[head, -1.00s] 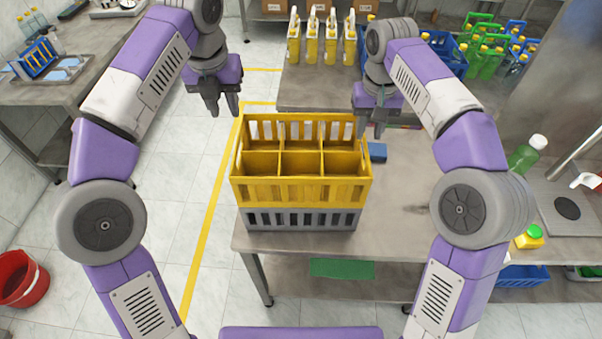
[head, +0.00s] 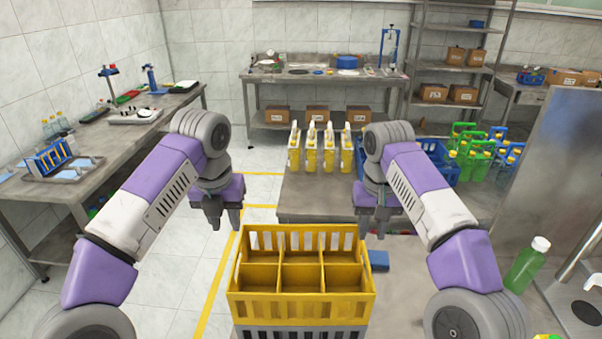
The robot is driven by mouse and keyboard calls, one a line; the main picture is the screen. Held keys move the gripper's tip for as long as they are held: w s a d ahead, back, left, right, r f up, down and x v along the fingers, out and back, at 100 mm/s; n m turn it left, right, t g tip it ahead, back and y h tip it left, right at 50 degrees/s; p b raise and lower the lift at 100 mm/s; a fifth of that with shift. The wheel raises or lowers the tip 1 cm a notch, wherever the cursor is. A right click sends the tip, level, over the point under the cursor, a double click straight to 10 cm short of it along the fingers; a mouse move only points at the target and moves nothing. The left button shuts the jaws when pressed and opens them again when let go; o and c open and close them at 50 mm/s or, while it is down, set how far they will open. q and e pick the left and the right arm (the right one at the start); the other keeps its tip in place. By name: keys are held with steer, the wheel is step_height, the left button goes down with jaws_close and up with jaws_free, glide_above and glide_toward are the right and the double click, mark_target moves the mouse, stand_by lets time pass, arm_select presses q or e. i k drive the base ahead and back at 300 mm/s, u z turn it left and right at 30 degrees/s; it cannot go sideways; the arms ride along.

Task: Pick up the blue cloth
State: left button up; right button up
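A small flat blue piece (head: 378,260) lies on the table just right of the yellow crate; it is small, and I cannot tell for sure that it is the cloth. My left gripper (head: 225,222) hangs above the crate's back left corner, fingers pointing down, apart and empty. My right gripper (head: 373,225) hangs above and behind the blue piece, near the crate's back right corner. Its fingers are a little apart with nothing between them. Neither gripper touches the blue piece.
The empty yellow crate (head: 301,308) has several compartments and sits on a grey crate (head: 300,332). Yellow bottles (head: 319,150) stand behind on the table (head: 318,205). A green bottle (head: 527,265) stands at the right. Table surface right of the blue piece is clear.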

mark_target(378, 258)
steer(key=k, duration=1)
